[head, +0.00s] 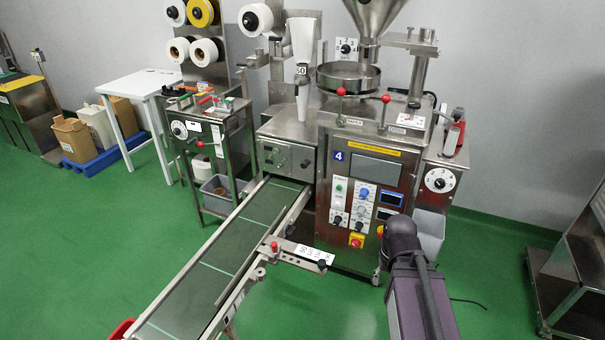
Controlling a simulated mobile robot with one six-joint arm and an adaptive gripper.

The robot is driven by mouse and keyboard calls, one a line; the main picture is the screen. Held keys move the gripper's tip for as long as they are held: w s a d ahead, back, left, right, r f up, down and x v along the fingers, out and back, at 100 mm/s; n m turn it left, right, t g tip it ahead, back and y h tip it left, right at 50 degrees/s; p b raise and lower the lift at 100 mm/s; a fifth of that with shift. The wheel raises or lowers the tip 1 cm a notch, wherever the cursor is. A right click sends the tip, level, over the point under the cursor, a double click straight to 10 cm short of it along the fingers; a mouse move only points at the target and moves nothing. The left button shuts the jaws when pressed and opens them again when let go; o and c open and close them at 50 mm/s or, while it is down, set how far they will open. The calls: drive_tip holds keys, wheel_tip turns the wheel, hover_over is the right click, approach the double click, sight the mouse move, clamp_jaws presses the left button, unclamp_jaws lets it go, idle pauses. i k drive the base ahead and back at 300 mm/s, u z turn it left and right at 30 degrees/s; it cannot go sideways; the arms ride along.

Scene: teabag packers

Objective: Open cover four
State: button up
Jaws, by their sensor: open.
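The steel packing machine (366,140) with a blue label "4" (339,156) stands in the middle of the head view. A round metal pan (348,78) sits on its top, below a steel hopper (375,12). Two red-knobbed levers (341,92) rise at the top front edge. I cannot tell for sure which part is the cover, or whether it is open or shut. My arm shows at the bottom right, in front of the machine's lower right side. My gripper's fingers are not in view.
A green conveyor (222,250) runs from the machine to the lower left, with a bracket (300,254) jutting right. A steel cart (215,150) and white table (140,84) stand left. A steel rack (575,265) stands at the right edge. Green floor is free between machine and rack.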

sight(292, 160)
drive_tip(key=k, duration=0.35)
drive_tip(key=z, duration=0.15)
drive_tip(key=i, duration=1.2)
drive_tip(key=u, duration=0.2)
